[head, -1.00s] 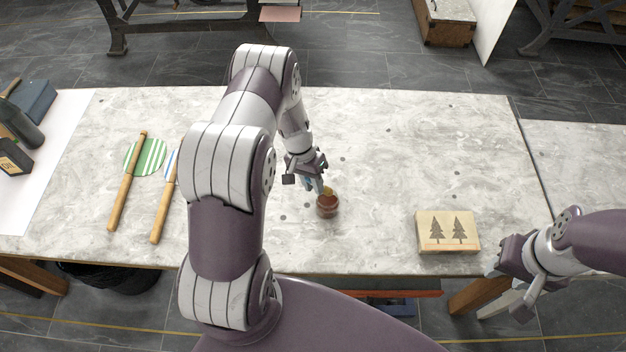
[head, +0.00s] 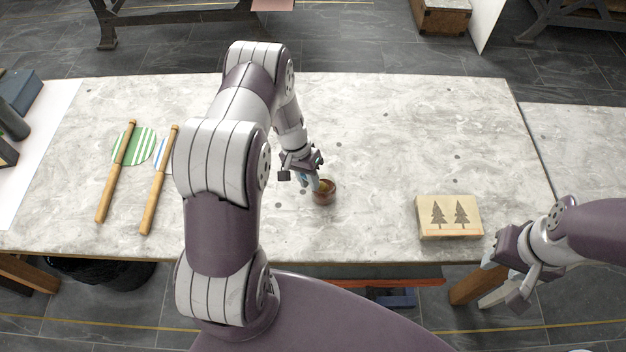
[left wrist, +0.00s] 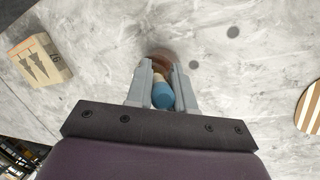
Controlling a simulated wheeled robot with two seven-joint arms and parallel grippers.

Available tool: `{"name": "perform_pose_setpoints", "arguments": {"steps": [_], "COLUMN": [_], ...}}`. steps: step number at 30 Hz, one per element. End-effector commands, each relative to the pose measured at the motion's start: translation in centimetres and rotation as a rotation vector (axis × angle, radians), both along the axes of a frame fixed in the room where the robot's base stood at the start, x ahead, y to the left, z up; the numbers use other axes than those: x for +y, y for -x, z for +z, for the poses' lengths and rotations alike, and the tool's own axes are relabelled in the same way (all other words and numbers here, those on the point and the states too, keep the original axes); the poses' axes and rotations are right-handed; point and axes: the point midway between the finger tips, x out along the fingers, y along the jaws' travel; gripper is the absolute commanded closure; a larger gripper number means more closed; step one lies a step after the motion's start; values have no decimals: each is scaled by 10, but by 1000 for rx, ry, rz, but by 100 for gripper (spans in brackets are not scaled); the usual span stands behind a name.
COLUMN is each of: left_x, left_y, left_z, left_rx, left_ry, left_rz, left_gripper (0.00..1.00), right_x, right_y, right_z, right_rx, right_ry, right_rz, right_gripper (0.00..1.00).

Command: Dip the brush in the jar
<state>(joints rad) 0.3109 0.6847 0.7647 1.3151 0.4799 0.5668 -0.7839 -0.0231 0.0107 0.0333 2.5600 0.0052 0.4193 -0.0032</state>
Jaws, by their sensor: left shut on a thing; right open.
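A small brown jar (head: 324,196) stands on the stone table in front of me, just right of my left gripper. My left gripper (head: 314,178) is shut on the brush and tilted toward the jar's mouth. In the left wrist view, the brush (left wrist: 162,94) shows a blue end between the fingers (left wrist: 158,88), and the brown jar (left wrist: 163,56) lies just beyond them. The brush's tip is at or in the jar's mouth; how deep it sits is hidden. My right gripper (head: 503,277) is open and empty by the table's front right edge.
A wooden block with two trees (head: 449,217) sits at the right front. Two wooden sticks (head: 117,172) (head: 159,180) lie at the left beside a green-striped disc (head: 143,147). The table's back middle is clear.

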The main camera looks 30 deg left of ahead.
Motion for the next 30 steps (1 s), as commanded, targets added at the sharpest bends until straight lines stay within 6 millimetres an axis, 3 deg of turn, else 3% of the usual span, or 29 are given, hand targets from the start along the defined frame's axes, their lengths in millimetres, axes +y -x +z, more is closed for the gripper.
{"name": "perform_pose_setpoints", "arguments": {"steps": [5, 25, 30], "left_x": [0, 0, 0], "left_y": [0, 0, 0], "left_z": [11, 85, 89], "left_rx": [-1, -1, 0], "left_ry": [0, 0, 0], "left_rz": [0, 0, 0], "left_gripper": [100, 100, 100], "right_x": [0, 0, 0], "right_y": [0, 0, 0], "right_z": [8, 60, 63], "right_rx": [0, 0, 0], "right_ry": [0, 0, 0], "right_rz": [0, 0, 0], "right_gripper": [57, 57, 57]}}
